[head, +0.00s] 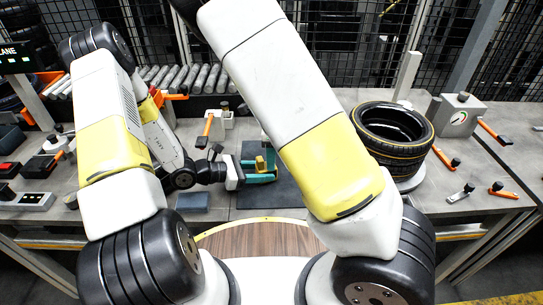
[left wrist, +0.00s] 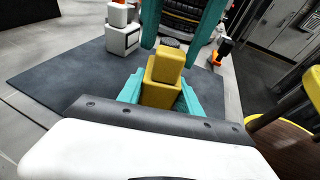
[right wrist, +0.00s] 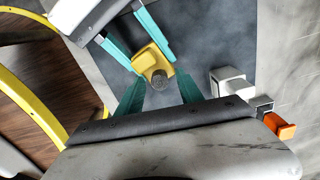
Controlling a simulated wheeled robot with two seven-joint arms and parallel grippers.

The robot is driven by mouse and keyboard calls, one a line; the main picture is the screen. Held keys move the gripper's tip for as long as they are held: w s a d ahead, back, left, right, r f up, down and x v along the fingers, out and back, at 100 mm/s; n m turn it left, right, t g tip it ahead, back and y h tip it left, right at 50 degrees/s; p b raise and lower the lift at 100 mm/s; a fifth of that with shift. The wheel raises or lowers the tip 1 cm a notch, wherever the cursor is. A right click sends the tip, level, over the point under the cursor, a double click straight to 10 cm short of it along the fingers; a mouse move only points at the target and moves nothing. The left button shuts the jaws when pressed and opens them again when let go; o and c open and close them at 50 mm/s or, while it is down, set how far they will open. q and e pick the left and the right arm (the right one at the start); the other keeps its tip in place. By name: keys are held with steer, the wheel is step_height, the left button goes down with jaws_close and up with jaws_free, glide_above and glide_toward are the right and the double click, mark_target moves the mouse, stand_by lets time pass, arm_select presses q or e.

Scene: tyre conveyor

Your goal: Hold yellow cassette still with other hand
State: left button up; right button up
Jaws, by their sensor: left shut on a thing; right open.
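The yellow cassette (head: 260,164) is held above the dark mat (head: 283,192) on the bench. My left gripper (head: 258,174) is shut on it, its teal fingers on either side of the yellow body (left wrist: 160,92). In the right wrist view, the cassette (right wrist: 150,60) shows a round grey end facing my right gripper (right wrist: 160,82). My right gripper is open, and its two teal fingers reach toward the cassette from either side of that end. They do not appear closed on it. In the head view, my right arm hides most of the right gripper.
A gauge box (head: 458,116) and orange-handled tools (head: 503,191) lie farther right. A white block with an orange handle (head: 216,124) stands behind the mat. A blue-grey block (head: 192,203) sits left of it.

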jaws_close()
steer(key=shift+n, duration=0.3)
steer(key=n, duration=0.9)
steer(key=shift+w, duration=0.1)
steer(key=shift+n, duration=0.4)
stand_by(0.3)
jaws_free()
